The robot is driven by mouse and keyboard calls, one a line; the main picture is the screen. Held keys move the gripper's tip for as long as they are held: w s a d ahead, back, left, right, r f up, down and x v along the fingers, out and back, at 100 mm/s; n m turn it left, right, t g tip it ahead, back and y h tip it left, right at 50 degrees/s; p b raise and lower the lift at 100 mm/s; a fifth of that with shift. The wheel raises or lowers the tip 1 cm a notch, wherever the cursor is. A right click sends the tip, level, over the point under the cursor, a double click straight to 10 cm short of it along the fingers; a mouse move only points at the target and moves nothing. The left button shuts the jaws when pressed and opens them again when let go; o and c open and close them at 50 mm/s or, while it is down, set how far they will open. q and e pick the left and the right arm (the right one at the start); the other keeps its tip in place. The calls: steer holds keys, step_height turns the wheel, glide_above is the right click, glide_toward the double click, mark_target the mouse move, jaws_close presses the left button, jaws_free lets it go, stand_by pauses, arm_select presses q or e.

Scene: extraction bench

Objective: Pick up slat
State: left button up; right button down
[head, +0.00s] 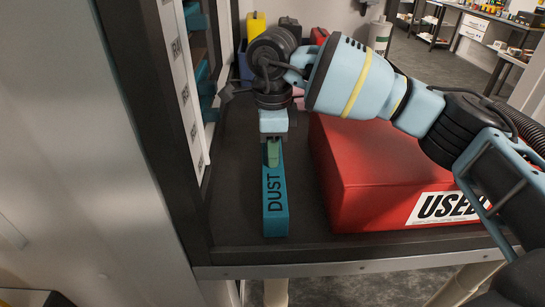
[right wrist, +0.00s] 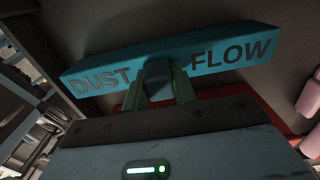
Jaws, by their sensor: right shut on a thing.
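The slat is a long teal bar (head: 275,205) lettered DUST in the head view. In the right wrist view the same slat (right wrist: 220,50) reads DUST and FLOW. My right gripper (head: 273,153) is over the slat, pointing down. Its green fingers (right wrist: 159,82) are shut on a dark knob at the middle of the slat in the right wrist view. The far half of the slat is hidden behind my gripper in the head view. I cannot tell whether the slat touches the bench. My left gripper is not in view.
A red box (head: 375,170) labelled USED stands just right of the slat on the dark bench (head: 235,215). A tall dark-framed unit (head: 165,120) with labelled white strips rises close on the left. A yellow item (head: 257,27) and others stand behind my gripper.

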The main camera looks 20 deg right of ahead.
step_height(320, 180, up, 10)
steer(key=shift+f, duration=0.2)
